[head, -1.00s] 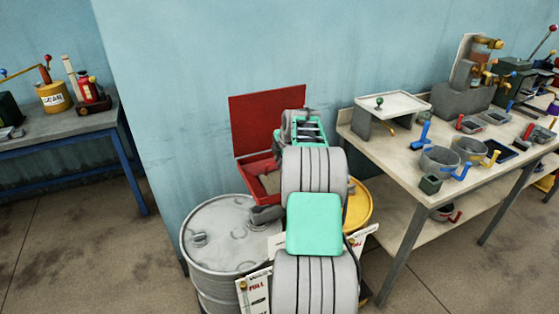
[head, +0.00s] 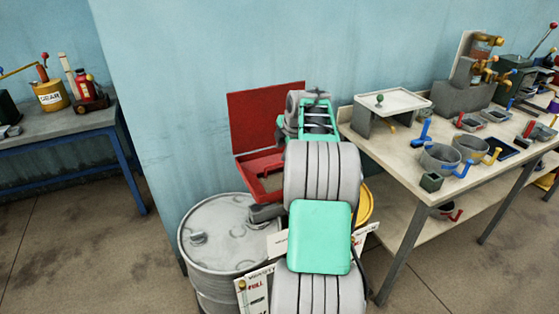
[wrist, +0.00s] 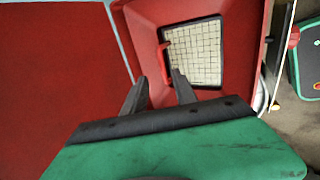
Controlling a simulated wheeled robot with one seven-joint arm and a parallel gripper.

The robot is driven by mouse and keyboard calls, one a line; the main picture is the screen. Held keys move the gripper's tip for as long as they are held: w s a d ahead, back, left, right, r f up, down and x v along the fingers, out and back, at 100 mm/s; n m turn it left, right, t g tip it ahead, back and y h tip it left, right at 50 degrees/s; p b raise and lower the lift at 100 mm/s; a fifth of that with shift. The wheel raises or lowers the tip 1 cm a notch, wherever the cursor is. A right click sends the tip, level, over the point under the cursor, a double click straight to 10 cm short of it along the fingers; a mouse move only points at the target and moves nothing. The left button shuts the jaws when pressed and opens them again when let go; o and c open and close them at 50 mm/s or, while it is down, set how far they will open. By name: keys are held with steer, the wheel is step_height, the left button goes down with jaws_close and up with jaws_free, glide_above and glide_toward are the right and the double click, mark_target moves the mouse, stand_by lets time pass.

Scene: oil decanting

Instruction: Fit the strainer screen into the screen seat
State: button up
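The strainer screen (wrist: 195,52), a pale mesh panel with a red handle (wrist: 166,60) on its left side, lies inside the red box (wrist: 240,35) in the wrist view. The screen seat is under or around it and cannot be told apart. I cannot tell whether the screen sits flush. My gripper (wrist: 158,76) is open. Its two dark fingers are apart, with their tips just short of the handle and nothing visible between them. In the head view the red box (head: 242,165) stands behind the drum, its mesh partly showing, and my arm hides the fingers.
The box's raised red lid (head: 265,115) stands against the wall. A grey drum (head: 222,235) is in front and a yellow drum (head: 366,205) is partly behind my arm. A workbench (head: 400,150) with pots and tools is close on the right.

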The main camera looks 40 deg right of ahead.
steer(key=s+a+r+m, duration=0.2)
steer(key=a, duration=0.7)
steer(key=s+a+r+m+y, duration=0.1)
steer(key=s+a+m, duration=0.1)
steer(key=a, duration=0.6)
steer(key=s+a+r+m, duration=0.2)
steer(key=a, duration=0.7)
steer(key=s+a+f+m+g, duration=0.1)
steer(key=s+a+f+m, duration=0.3)
steer(key=s+a, duration=0.3)
steer(key=s+a+f+m+g, duration=0.1)
steer(key=s+a+f+m, duration=0.3)
steer(key=s+a, duration=0.4)
steer(key=shift+s+m+y, duration=0.3)
steer(key=shift+s, duration=0.7)
